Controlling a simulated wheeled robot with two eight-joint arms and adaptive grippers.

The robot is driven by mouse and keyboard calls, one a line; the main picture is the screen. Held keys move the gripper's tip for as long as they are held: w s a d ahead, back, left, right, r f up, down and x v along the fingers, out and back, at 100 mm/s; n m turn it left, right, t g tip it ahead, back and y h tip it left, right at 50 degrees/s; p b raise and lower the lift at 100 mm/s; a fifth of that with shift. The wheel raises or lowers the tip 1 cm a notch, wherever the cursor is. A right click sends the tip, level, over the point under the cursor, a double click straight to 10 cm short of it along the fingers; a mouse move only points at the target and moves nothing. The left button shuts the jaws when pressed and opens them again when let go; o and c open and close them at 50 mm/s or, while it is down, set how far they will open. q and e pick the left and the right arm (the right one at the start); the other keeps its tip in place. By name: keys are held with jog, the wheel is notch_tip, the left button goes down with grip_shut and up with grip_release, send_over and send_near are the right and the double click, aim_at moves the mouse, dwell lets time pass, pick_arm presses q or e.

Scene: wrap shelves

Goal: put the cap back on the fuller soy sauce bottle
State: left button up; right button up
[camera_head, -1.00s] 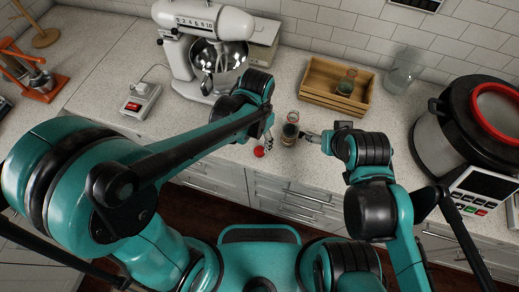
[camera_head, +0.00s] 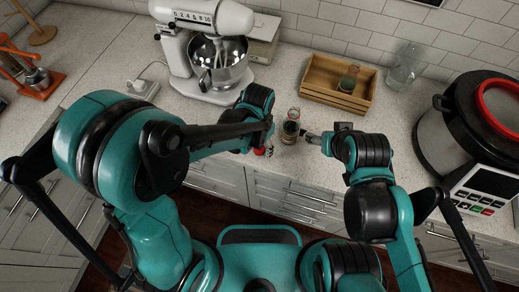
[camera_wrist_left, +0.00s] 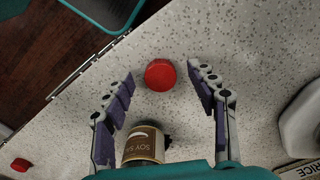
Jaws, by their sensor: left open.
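A soy sauce bottle (camera_head: 290,128) with dark contents stands upright on the counter. Its labelled side shows in the left wrist view (camera_wrist_left: 143,145). A red cap (camera_head: 260,152) lies on the counter to its left, partly covered by my left gripper (camera_head: 268,142). In the left wrist view the cap (camera_wrist_left: 160,75) lies between my open left fingers (camera_wrist_left: 162,85), apart from both. My right gripper (camera_head: 310,136) is at the bottle's right side; whether its fingers grip the bottle is unclear. A second bottle (camera_head: 347,84) stands in the wooden crate (camera_head: 318,92).
A stand mixer (camera_head: 203,50) stands behind my left arm. A glass jar (camera_head: 404,68) is right of the crate, and a large cooker (camera_head: 440,135) is at the right. Another small red object (camera_wrist_left: 20,165) lies near the counter edge.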

aim_at(258, 149)
pick_arm(q)
jog(key=shift+f, duration=0.3)
jog(key=c, duration=0.8)
jog(key=shift+r, duration=0.1)
notch_tip(258, 149, up, 10)
jog(key=p, duration=0.3)
